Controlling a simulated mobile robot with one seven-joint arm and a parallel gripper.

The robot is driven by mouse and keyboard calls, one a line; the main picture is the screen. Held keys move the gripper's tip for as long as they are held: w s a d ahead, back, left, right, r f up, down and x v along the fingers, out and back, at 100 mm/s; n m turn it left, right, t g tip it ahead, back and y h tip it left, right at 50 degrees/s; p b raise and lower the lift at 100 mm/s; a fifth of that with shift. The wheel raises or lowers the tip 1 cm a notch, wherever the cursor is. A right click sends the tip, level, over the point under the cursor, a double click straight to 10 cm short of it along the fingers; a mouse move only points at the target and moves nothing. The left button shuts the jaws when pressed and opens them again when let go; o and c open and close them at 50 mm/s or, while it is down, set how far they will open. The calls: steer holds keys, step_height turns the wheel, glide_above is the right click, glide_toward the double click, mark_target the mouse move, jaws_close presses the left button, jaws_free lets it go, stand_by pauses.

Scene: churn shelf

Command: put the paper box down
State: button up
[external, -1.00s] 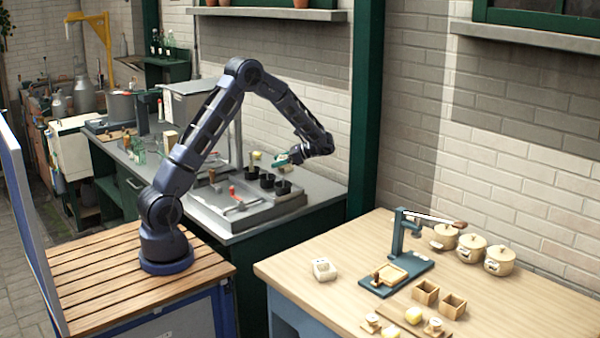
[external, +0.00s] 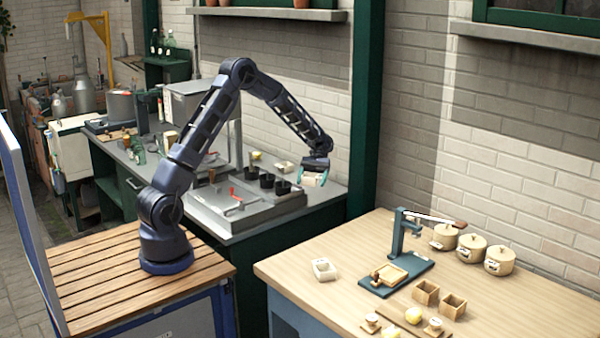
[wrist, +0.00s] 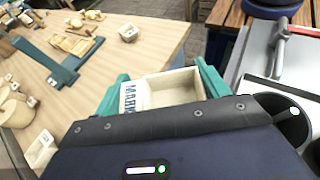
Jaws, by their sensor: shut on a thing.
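The paper box (wrist: 172,92) is a small, open-topped, cream-coloured box with dark lettering on one side. My gripper (wrist: 166,80) is shut on it, with a teal finger on each side. In the external view my gripper (external: 313,174) holds the box (external: 311,181) in the air near the right end of the grey counter. The box appears empty in the wrist view, and part of it is hidden by the gripper body.
The grey counter (external: 327,198) carries several black cups (external: 267,181) and a metal tray. The wooden table (external: 300,296) holds a white open box (external: 323,270), a teal stand (external: 398,279), lidded pots (external: 471,249) and small wooden boxes (external: 425,292). Bare tabletop surrounds the white box.

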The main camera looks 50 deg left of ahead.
steer(key=w+d+r+n+t+h, duration=0.1)
steer(key=d+r+n+t+h, duration=0.3)
steer(key=d, duration=0.4)
steer(key=w+d+r+n+t+h, duration=0.1)
steer(key=w+d+r+n+t, duration=0.15)
steer(key=d+n+t, duration=0.35)
steer(key=n+t, duration=0.1)
glide_above(352, 241)
steer(key=f, duration=0.1)
steer(key=shift+h, duration=0.3)
steer(key=f, duration=2)
steer(key=shift+a+f, duration=0.15)
steer(key=shift+a, duration=0.05)
steer(key=shift+f, duration=0.15)
steer(key=o, duration=0.9)
